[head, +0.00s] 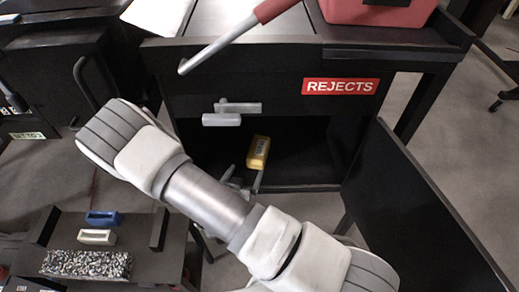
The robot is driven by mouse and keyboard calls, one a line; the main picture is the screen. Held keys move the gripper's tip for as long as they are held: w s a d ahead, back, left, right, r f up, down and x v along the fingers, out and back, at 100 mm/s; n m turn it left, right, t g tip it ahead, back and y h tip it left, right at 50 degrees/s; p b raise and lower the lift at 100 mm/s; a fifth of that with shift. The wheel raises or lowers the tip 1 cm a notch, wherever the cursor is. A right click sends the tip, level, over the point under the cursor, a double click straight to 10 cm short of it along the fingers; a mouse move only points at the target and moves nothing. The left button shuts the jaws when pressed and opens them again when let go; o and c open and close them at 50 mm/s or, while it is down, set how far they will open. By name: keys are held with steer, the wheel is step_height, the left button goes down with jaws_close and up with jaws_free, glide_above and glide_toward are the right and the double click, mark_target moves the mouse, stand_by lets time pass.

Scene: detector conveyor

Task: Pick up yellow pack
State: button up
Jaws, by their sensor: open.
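The yellow pack (258,152) sits inside the dark, open compartment below the REJECTS label, showing a pale patch on its side. My gripper (243,174) is mostly hidden behind my own arm. Its two thin grey fingers show just below the pack, apart and with nothing visible between them. The right finger looks close under the pack, but I cannot tell whether it touches.
The REJECTS cabinet (240,83) has a grey latch (222,119) above the opening. Its black door (424,220) stands open at right. A red-ended rod (222,46) crosses above. Blue (102,217) and white (96,237) packs stand on a dark stand (148,262) at lower left.

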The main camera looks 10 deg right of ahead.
steer(key=b, duration=0.2)
glide_toward(259, 146)
steer(key=shift+w+d+f, duration=0.25)
steer(key=shift+w+f, duration=0.35)
steer(key=shift+w, duration=0.15)
steer(key=shift+b+x, duration=0.4)
steer(key=shift+x, duration=2.3)
steer(key=shift+d+r, duration=0.1)
steer(key=shift+r, duration=0.05)
steer(key=c, duration=1.5)
jaws_close()
steer(key=shift+r, duration=0.1)
